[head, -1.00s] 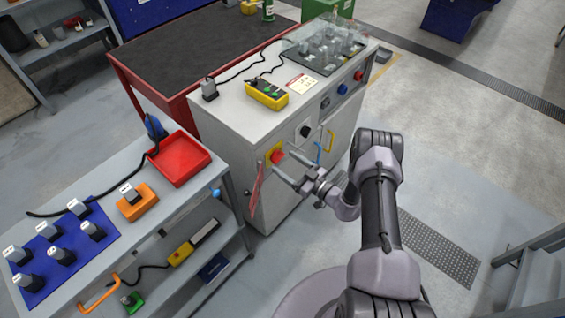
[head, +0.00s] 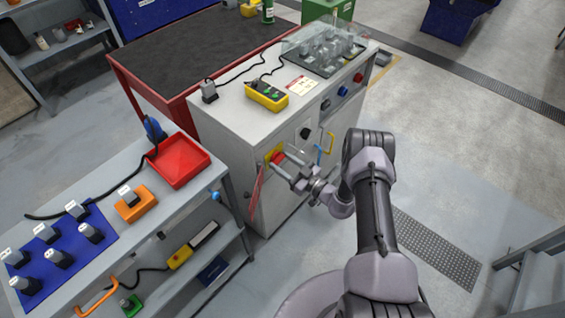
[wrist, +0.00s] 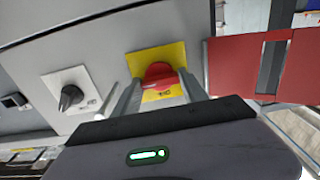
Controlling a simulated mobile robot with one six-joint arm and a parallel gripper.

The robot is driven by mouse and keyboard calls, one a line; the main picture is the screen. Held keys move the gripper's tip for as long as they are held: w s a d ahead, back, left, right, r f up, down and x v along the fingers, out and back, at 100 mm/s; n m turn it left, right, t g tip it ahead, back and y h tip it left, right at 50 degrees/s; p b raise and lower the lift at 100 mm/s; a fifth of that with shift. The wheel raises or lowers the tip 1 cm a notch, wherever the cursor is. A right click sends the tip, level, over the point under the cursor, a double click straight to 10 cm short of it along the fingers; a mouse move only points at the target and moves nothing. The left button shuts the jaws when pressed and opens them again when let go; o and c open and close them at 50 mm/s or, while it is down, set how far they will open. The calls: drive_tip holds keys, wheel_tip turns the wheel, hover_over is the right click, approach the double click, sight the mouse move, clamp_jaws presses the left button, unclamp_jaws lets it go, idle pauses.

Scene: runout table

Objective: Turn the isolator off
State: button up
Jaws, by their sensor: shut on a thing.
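The isolator is a red rotary knob (wrist: 160,76) on a yellow plate (wrist: 172,57) on the front of the grey cabinet. In the head view the red knob (head: 277,159) is partly hidden by my gripper (head: 284,166). In the wrist view the two fingers of my gripper (wrist: 158,88) reach up on either side of the knob. They are shut on it. A black rotary switch (wrist: 70,97) on a white plate is beside it in the wrist view.
A red tag or panel (head: 256,190) hangs by the cabinet's left edge, close to my gripper. Blue (head: 319,154) and yellow (head: 330,141) handles are to the right. A workbench with a red tray (head: 180,160) stands left.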

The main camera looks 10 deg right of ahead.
drive_tip(key=n+b, duration=0.5)
drive_tip(key=n, duration=1.2)
drive_tip(key=shift+n, duration=0.4)
idle(0.5)
drive_tip(key=o, duration=1.4)
drive_tip(key=shift+c, duration=0.2)
